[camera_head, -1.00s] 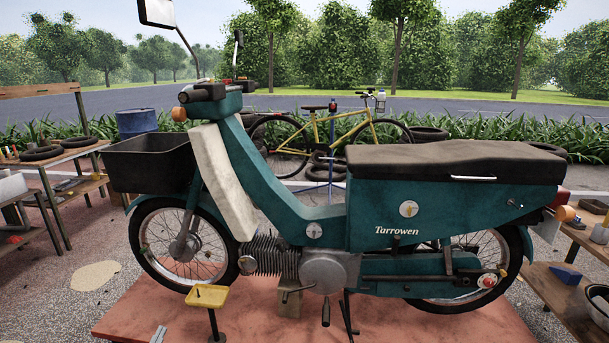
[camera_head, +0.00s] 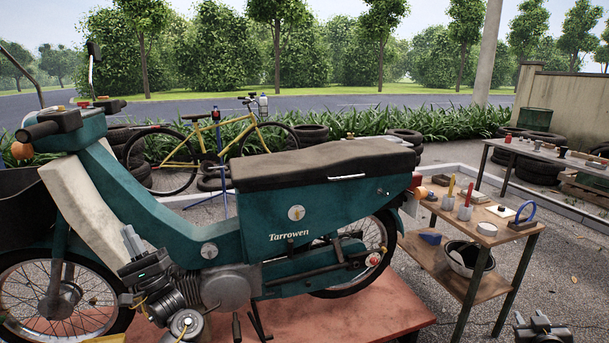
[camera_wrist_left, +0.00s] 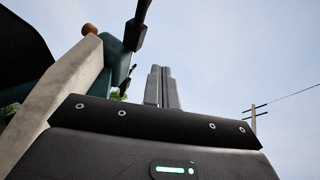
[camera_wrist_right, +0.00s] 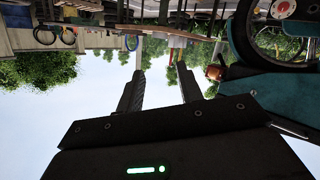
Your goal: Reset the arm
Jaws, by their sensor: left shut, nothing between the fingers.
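My left gripper (camera_head: 131,232) points upward in front of the teal moped's engine in the head view. Its two fingers stand together, shut and empty, in the left wrist view (camera_wrist_left: 160,72). My right gripper (camera_head: 540,322) shows at the bottom right of the head view, low and right of the moped. In the right wrist view (camera_wrist_right: 160,75) its fingers stand apart with nothing between them. The teal moped (camera_head: 240,228) stands upright, its cream leg shield (camera_head: 92,205) just left of my left gripper. Its lower engine is partly hidden behind my left arm.
A wooden workbench (camera_head: 478,234) with cups, a blue-handled tool and a bucket (camera_head: 468,258) below stands right of the moped. The moped is on a red platform (camera_head: 370,312). A yellow bicycle (camera_head: 228,145) and tyres are behind.

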